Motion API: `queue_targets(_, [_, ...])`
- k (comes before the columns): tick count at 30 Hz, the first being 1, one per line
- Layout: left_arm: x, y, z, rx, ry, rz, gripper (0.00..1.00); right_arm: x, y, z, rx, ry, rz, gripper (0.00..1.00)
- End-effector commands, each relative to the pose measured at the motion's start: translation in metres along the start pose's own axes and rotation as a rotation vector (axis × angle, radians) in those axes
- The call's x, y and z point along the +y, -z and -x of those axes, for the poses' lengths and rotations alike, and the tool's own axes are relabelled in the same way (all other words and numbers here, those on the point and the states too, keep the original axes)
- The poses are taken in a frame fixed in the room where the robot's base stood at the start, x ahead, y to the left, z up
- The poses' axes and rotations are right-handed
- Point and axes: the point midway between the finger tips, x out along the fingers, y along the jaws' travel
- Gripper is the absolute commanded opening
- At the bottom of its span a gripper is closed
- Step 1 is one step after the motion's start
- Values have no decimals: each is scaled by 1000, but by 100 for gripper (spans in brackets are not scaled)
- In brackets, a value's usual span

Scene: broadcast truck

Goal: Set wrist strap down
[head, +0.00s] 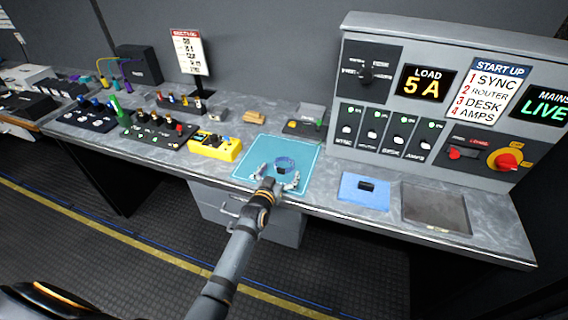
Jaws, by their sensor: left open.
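The wrist strap (285,160) is a small blue loop with a dark piece below it. It is over the teal mat (300,146) on the grey bench. My left gripper (276,175) is open, with its two fingers spread on either side just in front of the strap. Whether a finger touches the strap, and whether the strap rests fully on the mat, I cannot tell. My right gripper is not in view.
A yellow meter (215,146) stands left of the mat. A blue pad (363,190) with a dark item and a grey tray (436,207) lie to the right. A tall control panel (440,100) stands behind them. Several small devices crowd the left bench.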

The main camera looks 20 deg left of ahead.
Motion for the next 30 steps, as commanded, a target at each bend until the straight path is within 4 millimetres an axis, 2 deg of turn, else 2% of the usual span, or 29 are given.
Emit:
queue_targets(3, [-1,-1,-14,-1,0,-1,100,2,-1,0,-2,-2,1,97])
queue_targets(11, [-1,-2,-17,-1,1,-1,99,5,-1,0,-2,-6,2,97])
queue_targets(22, [-1,-2,-16,-1,1,-1,48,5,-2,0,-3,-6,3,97])
queue_targets(30, [-1,0,-17,-1,1,-1,48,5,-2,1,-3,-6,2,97])
